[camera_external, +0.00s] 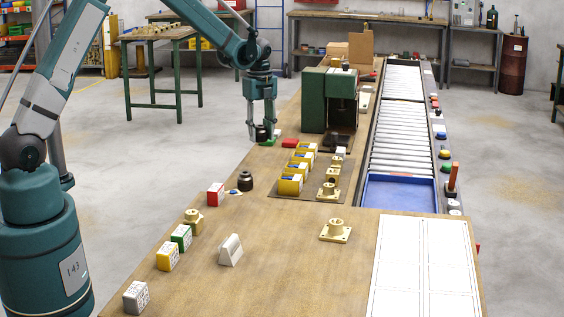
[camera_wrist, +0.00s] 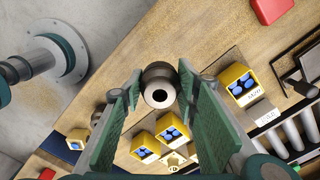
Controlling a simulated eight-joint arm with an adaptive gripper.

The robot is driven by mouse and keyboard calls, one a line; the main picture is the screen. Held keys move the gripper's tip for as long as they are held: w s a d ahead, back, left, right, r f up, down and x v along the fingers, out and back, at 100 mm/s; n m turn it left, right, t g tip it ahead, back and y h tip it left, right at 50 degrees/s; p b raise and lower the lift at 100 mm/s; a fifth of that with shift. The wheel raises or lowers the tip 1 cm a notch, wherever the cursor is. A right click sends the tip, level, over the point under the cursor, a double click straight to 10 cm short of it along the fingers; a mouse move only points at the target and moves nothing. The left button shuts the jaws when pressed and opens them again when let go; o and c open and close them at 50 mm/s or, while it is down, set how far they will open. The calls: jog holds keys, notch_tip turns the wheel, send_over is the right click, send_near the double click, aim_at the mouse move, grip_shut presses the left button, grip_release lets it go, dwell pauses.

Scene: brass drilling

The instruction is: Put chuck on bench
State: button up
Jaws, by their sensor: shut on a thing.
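The chuck (camera_wrist: 159,84) is a dark steel round piece with a central hole. In the wrist view it sits between the fingertips of my gripper (camera_wrist: 159,76), which is shut on it. In the external view my gripper (camera_external: 262,138) points down at the left edge of the wooden bench (camera_external: 300,250). The dark chuck (camera_external: 261,132) shows between its fingers, low at the bench top. I cannot tell whether it touches the wood.
Yellow bins (camera_external: 290,184) and brass parts (camera_external: 328,190) stand nearer. A dark knob-like piece (camera_external: 245,182) is near the left edge. Bare wood lies in front.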

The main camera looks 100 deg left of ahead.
send_over(261, 166)
jog(key=shift+f, duration=2.7)
jog(key=shift+f+b, duration=0.5)
jog(key=shift+f, duration=1.35)
jog(key=shift+f, duration=0.15)
jog(key=o, duration=1.2)
jog(key=shift+r, duration=0.2)
notch_tip(261, 166, up, 12)
jog(key=shift+f+p, duration=0.1)
jog(key=shift+p, duration=0.55)
